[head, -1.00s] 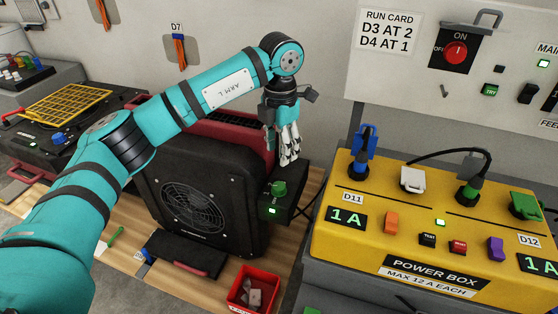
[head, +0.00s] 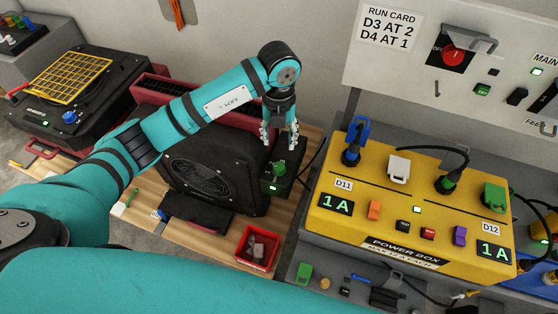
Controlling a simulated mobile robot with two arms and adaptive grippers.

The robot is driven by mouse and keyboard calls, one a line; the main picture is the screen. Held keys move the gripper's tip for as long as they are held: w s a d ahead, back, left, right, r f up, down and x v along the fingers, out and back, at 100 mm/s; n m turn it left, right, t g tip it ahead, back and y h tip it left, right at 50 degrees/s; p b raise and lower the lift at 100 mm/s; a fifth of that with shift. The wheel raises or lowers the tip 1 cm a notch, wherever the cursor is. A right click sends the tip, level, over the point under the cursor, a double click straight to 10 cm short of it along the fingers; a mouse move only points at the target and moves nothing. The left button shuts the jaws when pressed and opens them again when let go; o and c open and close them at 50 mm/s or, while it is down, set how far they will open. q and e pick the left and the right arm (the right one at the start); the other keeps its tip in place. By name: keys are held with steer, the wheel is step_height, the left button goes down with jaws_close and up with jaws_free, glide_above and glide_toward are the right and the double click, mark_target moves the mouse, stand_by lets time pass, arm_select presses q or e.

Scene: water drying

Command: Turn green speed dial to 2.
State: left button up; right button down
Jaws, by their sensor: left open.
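The green speed dial (head: 279,168) sits on top of a small black control box (head: 284,184) at the right side of the black fan unit (head: 206,177). A green light glows on the box's front face. My left gripper (head: 280,144) points down with its fingers spread, just above and behind the dial in the picture. It is open and empty, and I cannot tell whether a finger touches the box. The dial's number marks are too small to read. My right gripper is not in view.
A yellow power box (head: 373,228) with plugs and switches stands close to the right. A red bin (head: 258,249) with small pieces sits in front. A run card (head: 389,28) on the wall reads D3 AT 2, D4 AT 1. Another dark unit (head: 85,95) stands at left.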

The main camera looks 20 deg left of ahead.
mark_target(279, 167)
arm_select(q)
step_height(279, 167, down, 13)
steer(key=shift+r+p, duration=0.1)
steer(key=shift+p, duration=1.05)
steer(key=shift+f, duration=0.4)
steer(key=shift+c, duration=0.2)
steer(key=c, duration=0.8)
